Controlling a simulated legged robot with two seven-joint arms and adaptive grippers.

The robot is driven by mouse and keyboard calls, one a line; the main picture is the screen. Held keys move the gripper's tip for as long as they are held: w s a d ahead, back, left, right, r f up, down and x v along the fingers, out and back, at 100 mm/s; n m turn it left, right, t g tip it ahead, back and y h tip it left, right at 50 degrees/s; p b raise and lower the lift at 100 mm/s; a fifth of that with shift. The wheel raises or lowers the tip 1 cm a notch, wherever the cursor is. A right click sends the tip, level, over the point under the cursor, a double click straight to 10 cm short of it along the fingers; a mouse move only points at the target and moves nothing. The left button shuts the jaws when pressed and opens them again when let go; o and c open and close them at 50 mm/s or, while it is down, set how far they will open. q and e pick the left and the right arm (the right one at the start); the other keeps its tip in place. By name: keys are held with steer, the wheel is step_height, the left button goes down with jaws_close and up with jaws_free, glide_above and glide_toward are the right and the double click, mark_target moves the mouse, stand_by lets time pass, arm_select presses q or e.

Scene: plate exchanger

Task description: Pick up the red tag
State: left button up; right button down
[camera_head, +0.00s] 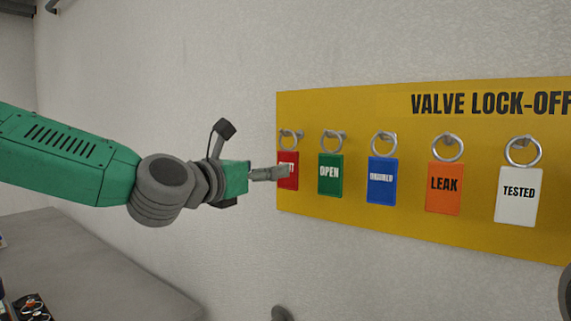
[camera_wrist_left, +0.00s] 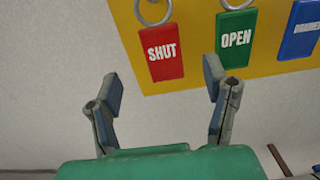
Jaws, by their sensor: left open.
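The red tag (camera_head: 289,182) hangs by a metal ring at the left end of a yellow board (camera_head: 420,226). In the wrist view the red tag (camera_wrist_left: 163,54) reads SHUT and hangs from its ring. My left gripper (camera_head: 280,173) reaches in from the left and partly covers the tag in the head view. In the wrist view the left gripper (camera_wrist_left: 161,80) is open, with nothing between its fingers. The red tag lies beyond the fingertips, between their directions.
Right of the red tag hang a green OPEN tag (camera_head: 330,175), a blue tag (camera_head: 382,183), an orange LEAK tag (camera_head: 444,188) and a white TESTED tag (camera_head: 518,196). The green tag is close beside the right finger in the wrist view. A grey surface (camera_head: 110,270) lies at lower left.

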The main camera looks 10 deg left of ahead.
mark_target(286, 163)
arm_select(q)
steer(key=p+x, duration=0.2)
steer(key=x, duration=0.6)
steer(key=shift+w+d+p, duration=0.25)
steer(key=shift+p, duration=0.1)
steer(key=shift+w+d, duration=0.1)
steer(key=shift+w, duration=0.2)
steer(key=shift+s, duration=0.2)
steer(key=c, duration=1.3)
